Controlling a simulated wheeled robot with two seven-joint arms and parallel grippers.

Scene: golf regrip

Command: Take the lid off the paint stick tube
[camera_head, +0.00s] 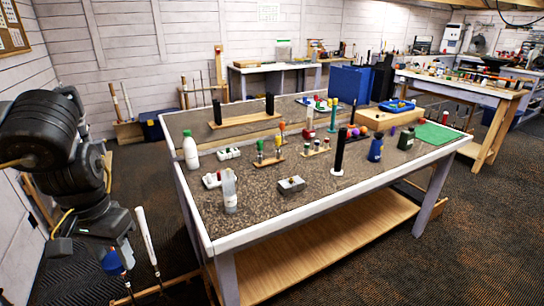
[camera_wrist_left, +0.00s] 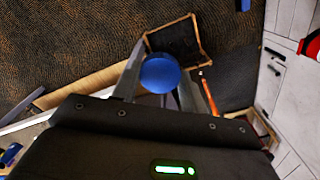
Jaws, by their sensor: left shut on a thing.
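My left gripper (camera_head: 112,250) hangs low at the left, off the near left side of the table. It is shut on a blue round-ended thing (camera_wrist_left: 159,74), which shows between the two fingers in the left wrist view. In the head view this looks like the blue upper end of an upright club (camera_head: 114,264). Small coloured sticks or tubes stand on the table in little wooden holders, one pair at the middle (camera_head: 260,151) and others in a holder to its right (camera_head: 316,150). I cannot tell which is the paint stick tube or its lid. My right gripper is out of view.
A white-gripped club (camera_head: 146,236) stands right beside my left gripper. The large table (camera_head: 265,190) holds a white bottle (camera_head: 190,152), a clear bottle (camera_head: 229,191), a grey metal block (camera_head: 291,184) and a tall black cylinder (camera_head: 339,152). Its front left corner is fairly clear.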

